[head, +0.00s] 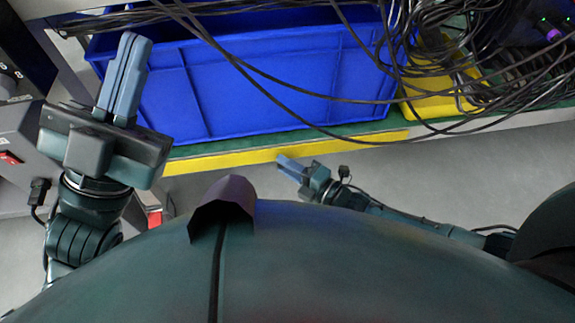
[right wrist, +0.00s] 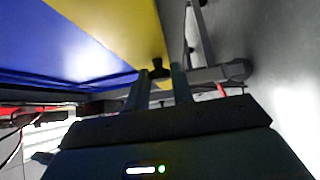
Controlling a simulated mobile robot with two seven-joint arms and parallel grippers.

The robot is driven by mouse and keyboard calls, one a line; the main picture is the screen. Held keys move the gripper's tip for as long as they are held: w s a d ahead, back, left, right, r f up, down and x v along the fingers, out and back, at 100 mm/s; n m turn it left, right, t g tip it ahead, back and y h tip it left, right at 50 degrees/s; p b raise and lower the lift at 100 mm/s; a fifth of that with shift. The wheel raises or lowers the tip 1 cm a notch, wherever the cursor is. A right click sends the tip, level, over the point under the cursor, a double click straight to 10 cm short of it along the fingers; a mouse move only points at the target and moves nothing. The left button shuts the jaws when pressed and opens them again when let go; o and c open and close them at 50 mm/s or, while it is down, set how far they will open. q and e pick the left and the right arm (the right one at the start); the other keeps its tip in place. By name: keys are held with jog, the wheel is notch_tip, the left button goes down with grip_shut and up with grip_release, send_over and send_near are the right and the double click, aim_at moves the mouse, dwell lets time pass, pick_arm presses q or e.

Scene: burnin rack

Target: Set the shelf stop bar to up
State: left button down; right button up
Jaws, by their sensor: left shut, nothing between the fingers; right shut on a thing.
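A yellow bar (head: 340,146), which looks like the shelf stop bar, runs along the front edge of the shelf below the blue bin. It also shows in the right wrist view as a broad yellow face (right wrist: 130,30). My right gripper (head: 284,160) is at the bar's lower edge. In the right wrist view its fingers (right wrist: 160,85) are shut around a small dark piece (right wrist: 158,72) at the bar's end or edge; their exact contact is dark. My left gripper (head: 134,42) is shut and empty, raised in front of the blue bin's left end.
The blue bin (head: 260,85) stands on the shelf behind the bar. Black cables (head: 330,102) hang loosely across it and bunch at the right above a yellow bin (head: 440,98). A grey machine with a red switch (head: 12,158) is at far left. Grey floor (head: 470,170) is clear.

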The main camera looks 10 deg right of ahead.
jog(key=shift+c, duration=0.8)
jog(key=shift+r+p, duration=0.15)
jog(key=shift+p, duration=0.25)
grip_shut()
pick_arm(q)
notch_tip(320, 180, down, 8)
jog(key=n+g+y+p, duration=0.1)
jog(key=n+y+p, duration=0.6)
jog(key=y+p, duration=0.2)
jog(key=shift+s+r+g+p, duration=0.15)
jog(key=shift+s+g+p, duration=0.2)
jog(key=shift+p, duration=0.65)
pick_arm(e)
jog(key=shift+s+r+m+g+h, duration=0.35)
jog(key=shift+r+m+g+h, duration=0.3)
jog(key=shift+m+g, duration=0.45)
jog(key=shift+s+r+m+g+h, duration=0.35)
jog(key=shift+r+m+g+h, duration=0.3)
jog(key=shift+m+g, duration=0.4)
pick_arm(q)
jog(key=shift+w+a, duration=0.1)
pick_arm(e)
jog(key=shift+f, duration=0.1)
jog(key=o, duration=0.9)
grip_release()
